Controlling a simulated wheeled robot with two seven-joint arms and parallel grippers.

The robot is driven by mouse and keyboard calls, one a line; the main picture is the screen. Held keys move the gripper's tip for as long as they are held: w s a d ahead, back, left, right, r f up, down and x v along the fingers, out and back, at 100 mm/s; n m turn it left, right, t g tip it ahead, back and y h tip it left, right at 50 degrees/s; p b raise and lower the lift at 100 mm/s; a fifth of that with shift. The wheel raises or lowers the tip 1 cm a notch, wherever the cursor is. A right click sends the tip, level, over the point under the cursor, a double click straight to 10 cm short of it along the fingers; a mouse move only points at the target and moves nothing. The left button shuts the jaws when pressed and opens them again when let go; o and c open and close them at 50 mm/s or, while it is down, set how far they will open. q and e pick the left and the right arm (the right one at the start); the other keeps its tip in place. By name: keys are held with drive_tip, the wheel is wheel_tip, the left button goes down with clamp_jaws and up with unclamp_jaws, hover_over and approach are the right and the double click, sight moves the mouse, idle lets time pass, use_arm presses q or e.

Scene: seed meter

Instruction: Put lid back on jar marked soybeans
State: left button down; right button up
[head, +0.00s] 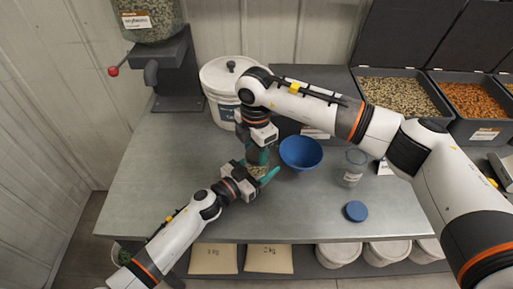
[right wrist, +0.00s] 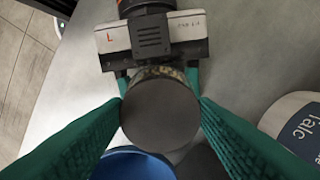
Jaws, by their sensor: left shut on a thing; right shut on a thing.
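A small clear jar (head: 258,172) of pale seeds stands near the front of the table, mostly hidden by my grippers; its label cannot be read. My left gripper (head: 262,171) is shut around the jar's body from the front left. A dark grey round lid (right wrist: 160,112) covers the jar's top in the right wrist view, where part of the jar (right wrist: 158,72) shows behind it. My right gripper (right wrist: 160,108), pointing down from above, has its green fingers shut on the lid's two sides. Whether the lid is seated or just above the rim cannot be told.
A blue bowl (head: 301,153) stands just right of my grippers. A clear jar (head: 354,167) and blue lid (head: 356,211) are farther right. A white bucket (head: 216,82) and a soybean dispenser (head: 178,75) stand behind. Seed bins (head: 400,96) line the back right. The table's left (head: 160,170) is clear.

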drive_tip(key=m, duration=0.3)
drive_tip(key=shift+w+m, duration=0.1)
drive_tip(key=shift+m, duration=0.2)
drive_tip(key=o, duration=0.9)
drive_tip(key=shift+o, duration=0.2)
drive_tip(key=shift+r, duration=0.1)
drive_tip(key=shift+r, duration=2.2)
drive_tip(key=shift+c, duration=0.4)
